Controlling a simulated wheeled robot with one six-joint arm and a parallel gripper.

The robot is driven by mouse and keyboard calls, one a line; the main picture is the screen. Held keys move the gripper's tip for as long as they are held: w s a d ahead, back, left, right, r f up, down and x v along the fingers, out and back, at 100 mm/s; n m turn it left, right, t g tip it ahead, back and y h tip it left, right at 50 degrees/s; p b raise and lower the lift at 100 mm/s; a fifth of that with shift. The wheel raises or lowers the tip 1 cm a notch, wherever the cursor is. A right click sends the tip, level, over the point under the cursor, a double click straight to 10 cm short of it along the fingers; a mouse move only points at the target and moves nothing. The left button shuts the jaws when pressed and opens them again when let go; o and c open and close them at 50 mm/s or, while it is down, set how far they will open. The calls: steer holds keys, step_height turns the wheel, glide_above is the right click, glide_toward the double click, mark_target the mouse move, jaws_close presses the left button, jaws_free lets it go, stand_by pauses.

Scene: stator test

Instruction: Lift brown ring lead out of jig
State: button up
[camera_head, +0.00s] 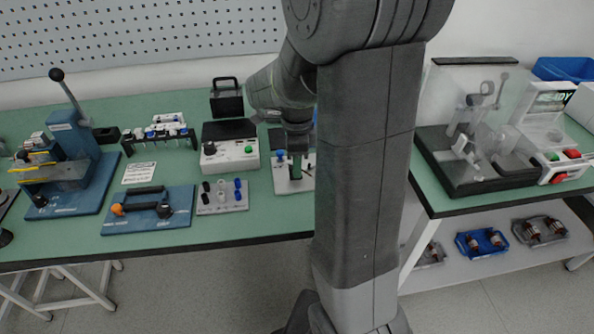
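My arm reaches over the green bench, and my gripper (296,165) points down at a small white fixture (286,187) with a blue knob on its left. This fixture may be the jig, but it is too small to tell. The fingertips are small and dark, and I cannot tell whether they are open or shut or touch anything. I cannot make out a brown ring lead. My arm's thick dark link hides the right side of the fixture.
A white control box (230,154) with a green button stands left of my gripper. A grey block with black and blue plugs (222,196) lies in front of it. A blue tool board (147,210) and a lever press (70,150) are farther left. A clear-covered tester (480,140) stands right.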

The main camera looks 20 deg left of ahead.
jaws_close()
steer(key=shift+r+p, duration=1.05)
steer(key=shift+r, duration=0.2)
steer(key=shift+w, duration=0.1)
